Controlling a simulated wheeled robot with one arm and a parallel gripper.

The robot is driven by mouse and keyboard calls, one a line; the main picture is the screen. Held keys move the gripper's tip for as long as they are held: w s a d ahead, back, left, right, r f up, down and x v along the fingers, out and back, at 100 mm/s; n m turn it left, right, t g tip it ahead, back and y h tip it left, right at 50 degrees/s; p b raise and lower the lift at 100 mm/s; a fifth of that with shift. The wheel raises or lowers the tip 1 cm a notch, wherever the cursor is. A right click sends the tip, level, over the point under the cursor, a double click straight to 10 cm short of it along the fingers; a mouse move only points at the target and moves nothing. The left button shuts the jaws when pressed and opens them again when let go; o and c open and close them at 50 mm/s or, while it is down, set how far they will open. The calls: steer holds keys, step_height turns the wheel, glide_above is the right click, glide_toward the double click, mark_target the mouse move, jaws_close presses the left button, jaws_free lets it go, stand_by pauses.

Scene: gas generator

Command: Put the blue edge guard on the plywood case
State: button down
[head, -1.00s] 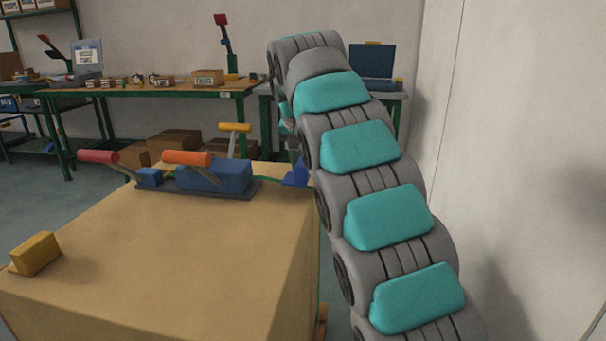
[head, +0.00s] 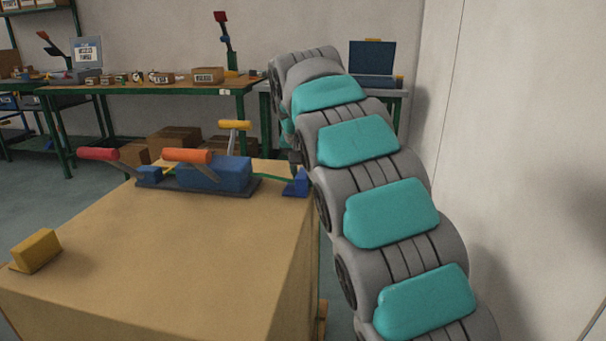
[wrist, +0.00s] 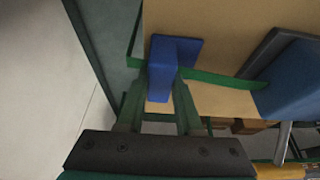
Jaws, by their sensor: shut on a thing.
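The blue edge guard (head: 299,184) is at the right top edge of the plywood case (head: 220,245), upright in the head view and apparently resting there. In the wrist view the guard (wrist: 164,72) shows its raised block and flat plate over the wood. My gripper (wrist: 160,86) is shut on the guard, with green fingers on both sides of the block. In the head view my arm hides most of the gripper. A green strap (wrist: 212,80) runs along the case top to the guard. Whether the strap passes under the guard is hidden.
A blue strapping tool (head: 215,174) with red, orange and yellow handles lies on the case's far side. A yellow block (head: 36,250) sits at the near left corner. A green workbench (head: 150,88) with small boxes and a laptop (head: 372,62) stand behind. A wall is on the right.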

steer(key=c, duration=0.6)
jaws_free()
steer(key=v, duration=0.8)
steer(key=shift+a+r, duration=0.1)
steer(key=shift+r, duration=0.3)
steer(key=p+v, duration=0.1)
steer(key=v, duration=0.2)
steer(key=shift+s+r+p, duration=0.1)
steer(key=shift+r+p, duration=0.15)
steer(key=shift+p, duration=0.1)
